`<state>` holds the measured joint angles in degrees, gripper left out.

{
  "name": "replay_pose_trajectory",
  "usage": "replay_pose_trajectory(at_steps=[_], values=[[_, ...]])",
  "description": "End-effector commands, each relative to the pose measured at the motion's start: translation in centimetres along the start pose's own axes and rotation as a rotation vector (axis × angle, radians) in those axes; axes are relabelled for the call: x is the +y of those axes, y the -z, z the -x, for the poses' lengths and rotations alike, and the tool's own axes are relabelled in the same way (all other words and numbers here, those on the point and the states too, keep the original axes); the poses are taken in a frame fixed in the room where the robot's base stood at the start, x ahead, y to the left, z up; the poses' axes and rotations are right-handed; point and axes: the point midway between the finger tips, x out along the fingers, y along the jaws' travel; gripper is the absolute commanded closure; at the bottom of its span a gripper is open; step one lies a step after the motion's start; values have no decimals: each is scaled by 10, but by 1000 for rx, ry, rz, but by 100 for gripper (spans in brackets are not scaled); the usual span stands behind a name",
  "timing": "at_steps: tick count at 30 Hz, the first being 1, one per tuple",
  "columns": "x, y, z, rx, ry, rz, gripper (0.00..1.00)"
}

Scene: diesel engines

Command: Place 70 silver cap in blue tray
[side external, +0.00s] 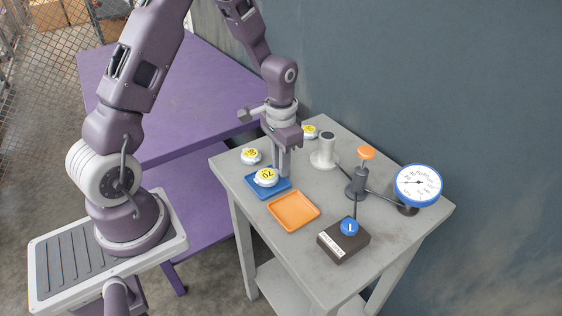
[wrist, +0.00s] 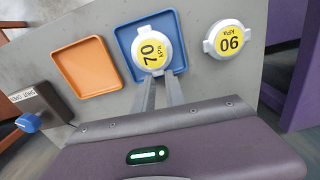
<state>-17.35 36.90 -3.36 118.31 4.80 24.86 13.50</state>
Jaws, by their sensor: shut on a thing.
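The 70 silver cap (side external: 266,177) has a yellow label reading 70 kPa and also shows in the wrist view (wrist: 151,50). It is over the blue tray (side external: 283,187), whose flat floor and rim show around the cap in the wrist view (wrist: 126,38). My gripper (side external: 279,174) points down at the tray, with its fingers shut on the edge of the cap (wrist: 161,75). Whether the cap touches the tray floor or is slightly above it, I cannot tell.
A 90 kPa cap (wrist: 229,41) lies beside the blue tray. Another yellow-labelled cap (side external: 310,131) is at the back. An empty orange tray (side external: 293,209) is in front. A gauge (side external: 418,184), orange-topped valve (side external: 366,154), white cylinder (side external: 325,150) and blue-knobbed box (side external: 343,246) stand to the right.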

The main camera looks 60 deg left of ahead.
Motion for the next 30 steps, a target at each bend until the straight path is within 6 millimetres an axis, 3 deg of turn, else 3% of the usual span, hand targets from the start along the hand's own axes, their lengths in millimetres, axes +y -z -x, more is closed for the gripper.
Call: replay_pose_trajectory(at_steps=[8, 9, 11, 12, 16, 27, 30], values=[[0, -1, -7, -2, -1, 0, 100], [0, -1, -7, -3, -1, 0, 78], [0, -1, -7, -3, -1, 0, 67], [0, -1, -8, -3, -1, 0, 62], [0, 0, -1, -1, 0, 0, 62], [0, 1, 96, 4, 2, 0, 62], [0, 1, 114, 3, 1, 0, 62]])
